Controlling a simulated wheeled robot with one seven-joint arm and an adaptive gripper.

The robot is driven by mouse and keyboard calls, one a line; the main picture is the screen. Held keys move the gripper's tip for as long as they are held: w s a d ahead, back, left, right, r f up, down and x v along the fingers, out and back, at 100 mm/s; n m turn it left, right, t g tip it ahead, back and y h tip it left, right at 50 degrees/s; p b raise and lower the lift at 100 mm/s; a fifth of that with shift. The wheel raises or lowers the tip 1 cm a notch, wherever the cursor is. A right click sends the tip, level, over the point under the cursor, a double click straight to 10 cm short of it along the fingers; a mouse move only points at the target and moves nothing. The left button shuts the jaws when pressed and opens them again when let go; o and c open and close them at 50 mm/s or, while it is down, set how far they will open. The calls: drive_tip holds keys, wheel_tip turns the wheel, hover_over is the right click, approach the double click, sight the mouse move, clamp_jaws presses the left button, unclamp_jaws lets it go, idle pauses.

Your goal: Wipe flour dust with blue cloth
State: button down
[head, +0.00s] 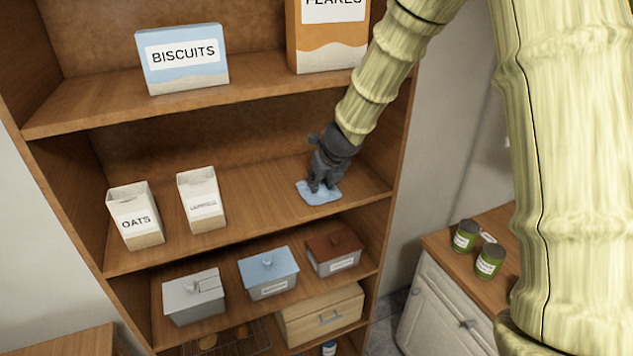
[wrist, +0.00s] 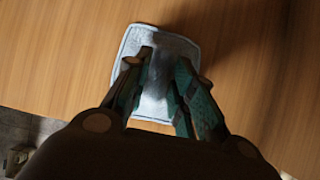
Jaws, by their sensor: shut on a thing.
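The blue cloth (head: 319,192) lies flat on the right part of the middle shelf (head: 262,205). My gripper (head: 319,183) reaches down onto it from above. The fingers hide part of the cloth. I cannot make out flour dust on the shelf in either view.
An OATS box (head: 136,222) and another white carton (head: 202,203) stand left on the same shelf. A BISCUITS box (head: 183,62) stands above. Lidded tins, including a blue one (head: 268,270), are below. Green cans (head: 490,261) stand on a cabinet at right. The shelf's middle is clear.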

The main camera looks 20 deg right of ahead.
drive_tip(key=shift+d+f, duration=0.15)
drive_tip(key=shift+d, duration=0.75)
drive_tip(key=shift+w+d+r, duration=0.1)
drive_tip(key=shift+r, duration=0.55)
wheel_tip(320, 180, up, 2)
drive_tip(key=shift+r, duration=0.25)
wheel_tip(320, 180, up, 2)
drive_tip(key=shift+r, duration=0.65)
